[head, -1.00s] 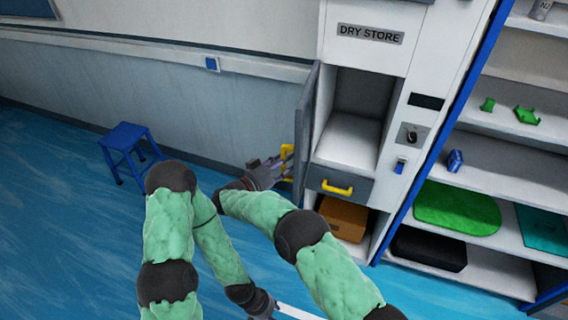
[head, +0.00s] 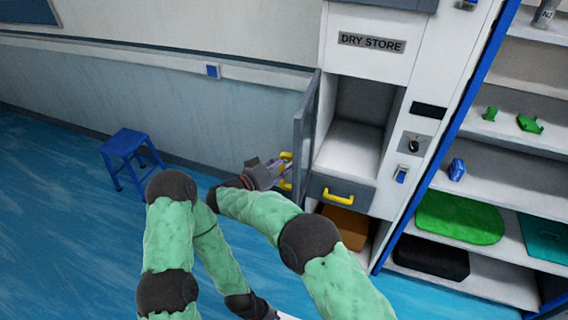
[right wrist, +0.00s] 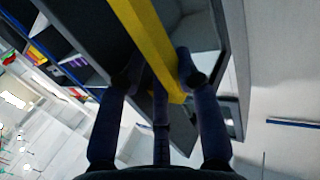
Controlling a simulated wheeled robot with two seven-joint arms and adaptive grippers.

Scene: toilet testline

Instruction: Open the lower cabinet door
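The grey cabinet door (head: 303,125) stands swung open at the left of the white DRY STORE cabinet (head: 372,20), baring an empty compartment (head: 350,145). Its yellow handle (head: 286,184) is on the side facing left. My right gripper (head: 281,170) is at this handle. In the right wrist view the yellow handle bar (right wrist: 158,50) passes between my right fingers (right wrist: 158,75). The fingers are spread, with a gap beside the left one; any contact at the right one is unclear. My left gripper (head: 262,309) is low at the picture's bottom, its fingers mostly cut off.
A closed drawer with a yellow handle (head: 338,196) lies under the compartment, with a brown box (head: 343,222) below it. A blue stool (head: 124,142) stands at the left. A blue-framed shelf (head: 500,165) stands right. Blue floor lies open at the left.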

